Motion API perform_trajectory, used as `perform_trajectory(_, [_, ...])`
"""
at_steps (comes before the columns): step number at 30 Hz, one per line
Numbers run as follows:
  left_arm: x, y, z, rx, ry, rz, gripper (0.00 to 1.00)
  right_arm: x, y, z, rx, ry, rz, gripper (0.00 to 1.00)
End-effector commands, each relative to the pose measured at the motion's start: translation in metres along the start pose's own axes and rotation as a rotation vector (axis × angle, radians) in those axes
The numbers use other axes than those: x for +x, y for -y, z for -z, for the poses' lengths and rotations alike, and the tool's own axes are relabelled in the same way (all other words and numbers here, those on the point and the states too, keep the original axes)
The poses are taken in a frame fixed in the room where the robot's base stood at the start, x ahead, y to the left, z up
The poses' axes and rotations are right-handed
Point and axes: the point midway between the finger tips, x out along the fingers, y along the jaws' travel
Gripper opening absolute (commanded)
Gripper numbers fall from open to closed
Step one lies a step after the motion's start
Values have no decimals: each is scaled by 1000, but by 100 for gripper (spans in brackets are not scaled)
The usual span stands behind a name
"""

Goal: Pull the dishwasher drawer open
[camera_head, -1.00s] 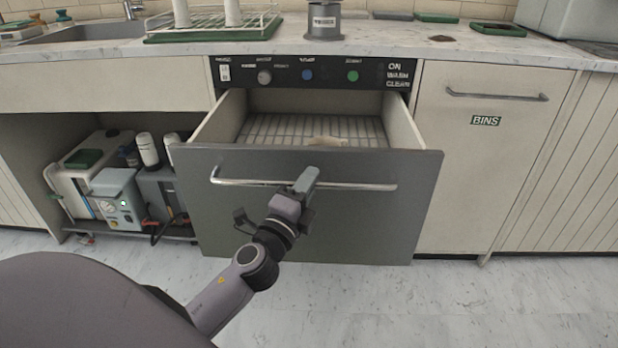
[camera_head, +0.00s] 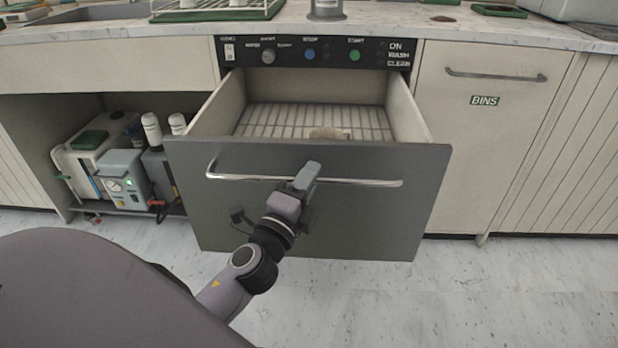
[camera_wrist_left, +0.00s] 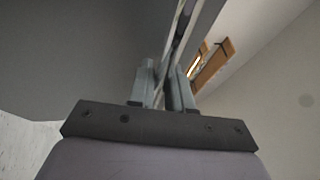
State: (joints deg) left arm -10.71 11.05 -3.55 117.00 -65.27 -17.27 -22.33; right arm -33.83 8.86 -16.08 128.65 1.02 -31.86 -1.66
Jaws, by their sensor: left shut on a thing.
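The dishwasher drawer (camera_head: 330,215) has a dark grey front and stands pulled out from the counter, part way at least. Its wire rack (camera_head: 290,120) shows inside, with a small pale item (camera_head: 330,132) near the front. A long metal bar handle (camera_head: 362,182) runs across the front. My left gripper (camera_head: 308,176) is shut on the handle near its middle. In the left wrist view the two fingers (camera_wrist_left: 163,88) close around the bar, seen end-on along the drawer front. My right gripper is not in view.
A control panel (camera_head: 310,52) with knob and buttons sits above the drawer. The BINS cupboard (camera_head: 485,140) is shut at the right. An open bay with machines (camera_head: 120,175) is at the left. The floor (camera_head: 480,290) in front is clear.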

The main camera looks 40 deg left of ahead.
Motion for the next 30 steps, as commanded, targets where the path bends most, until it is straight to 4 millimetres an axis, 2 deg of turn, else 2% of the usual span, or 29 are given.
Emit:
perform_trajectory(1, [0,0,-1,1,1,0,29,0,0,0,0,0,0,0])
perform_trajectory(2, [0,0,-1,1,1,0,39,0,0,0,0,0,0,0])
perform_trajectory(3, [0,0,-1,1,1,0,40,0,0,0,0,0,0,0])
perform_trajectory(14, [-5,-1,0,-1,0,-2,40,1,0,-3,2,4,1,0])
perform_trajectory(21, [-34,-3,0,-2,2,-3,40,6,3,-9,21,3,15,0])
perform_trajectory(30, [-66,-2,0,-1,2,-2,40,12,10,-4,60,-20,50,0])
